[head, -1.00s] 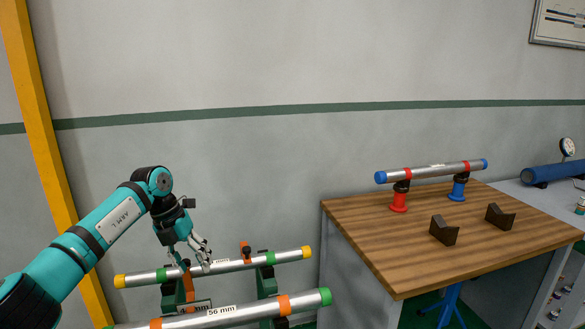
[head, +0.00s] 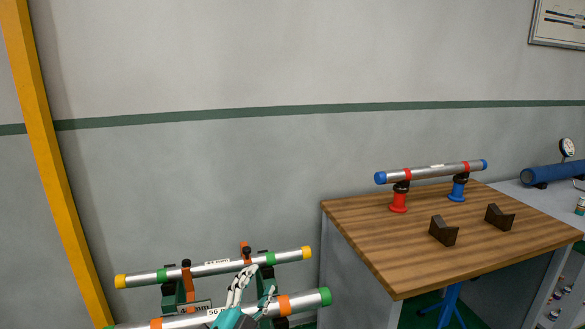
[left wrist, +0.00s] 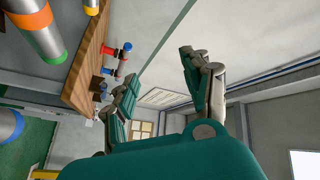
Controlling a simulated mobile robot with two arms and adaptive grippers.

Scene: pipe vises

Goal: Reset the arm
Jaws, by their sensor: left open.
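My left gripper (head: 243,278) is open and empty at the bottom of the head view. Its fingers point up, in front of the 56 mm pipe (head: 308,300) with green ends, whose middle it partly hides; I cannot tell if they touch. In the left wrist view my left gripper (left wrist: 160,75) shows its two fingers spread apart with nothing between them. Behind it, the thinner pipe with yellow ends (head: 140,279) lies on dark green stands with orange clamps. My right gripper is not in view.
A wooden workbench (head: 365,235) stands at right. On it a blue-ended pipe (head: 435,172) rests on a red stand (head: 398,202) and a blue stand (head: 457,190), near two dark V-blocks (head: 443,231) (head: 499,217). A yellow post (head: 45,150) stands at left.

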